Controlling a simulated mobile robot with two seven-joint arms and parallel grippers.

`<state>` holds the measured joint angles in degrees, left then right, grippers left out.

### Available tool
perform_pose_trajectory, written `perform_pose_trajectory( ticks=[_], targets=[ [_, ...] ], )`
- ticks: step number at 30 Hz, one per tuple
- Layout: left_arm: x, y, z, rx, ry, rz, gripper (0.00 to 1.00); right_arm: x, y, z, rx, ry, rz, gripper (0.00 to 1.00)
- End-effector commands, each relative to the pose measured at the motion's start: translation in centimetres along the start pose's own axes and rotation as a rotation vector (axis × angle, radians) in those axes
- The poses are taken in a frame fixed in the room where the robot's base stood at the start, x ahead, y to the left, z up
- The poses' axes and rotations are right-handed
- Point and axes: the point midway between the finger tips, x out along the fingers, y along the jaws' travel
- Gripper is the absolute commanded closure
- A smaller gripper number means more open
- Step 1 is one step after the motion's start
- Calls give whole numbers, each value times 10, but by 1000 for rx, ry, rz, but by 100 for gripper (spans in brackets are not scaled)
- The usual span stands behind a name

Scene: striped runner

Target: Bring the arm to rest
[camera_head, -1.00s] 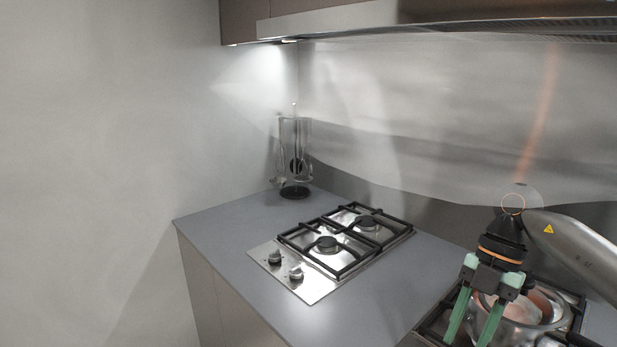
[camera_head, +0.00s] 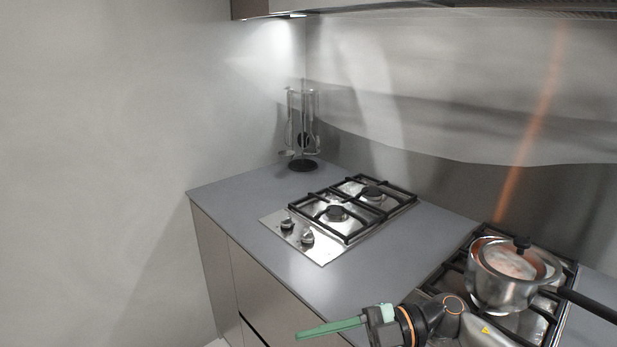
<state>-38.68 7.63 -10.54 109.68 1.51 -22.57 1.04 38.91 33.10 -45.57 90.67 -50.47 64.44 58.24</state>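My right gripper (camera_head: 300,334) is at the bottom of the head view, low in front of the counter's front edge. Its green fingers point left and are seen nearly edge-on, so the gap between them cannot be judged. I see nothing held at the visible finger. The dark wrist with an orange ring (camera_head: 408,325) and the arm behind it come in from the lower right. My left gripper is not in view.
A steel pot with a lid (camera_head: 504,275) and black handle stands on the right hob (camera_head: 548,318). A second, empty gas hob (camera_head: 325,252) is on the grey counter (camera_head: 245,212). A utensil stand (camera_head: 303,163) is in the back corner.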

Motion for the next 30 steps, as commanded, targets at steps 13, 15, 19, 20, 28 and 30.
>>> perform_pose_trajectory(
  ticks=[13, 15, 19, 20, 28, 30],
  targets=[
    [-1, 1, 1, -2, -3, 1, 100, -33, -13, 70, 349, -170, 1010, 57],
    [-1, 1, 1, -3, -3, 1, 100, -50, -40, 91, 455, -276, 1118, 57],
    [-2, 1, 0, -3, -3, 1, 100, -77, -112, 126, 680, -507, 1256, 57],
    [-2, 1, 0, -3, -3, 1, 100, -82, -133, 132, 737, -563, 1274, 57],
    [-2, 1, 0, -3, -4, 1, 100, -101, -295, 139, 1156, -948, 1268, 57],
    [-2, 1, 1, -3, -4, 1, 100, -101, -317, 134, 1214, -993, 1250, 57]
  ],
)
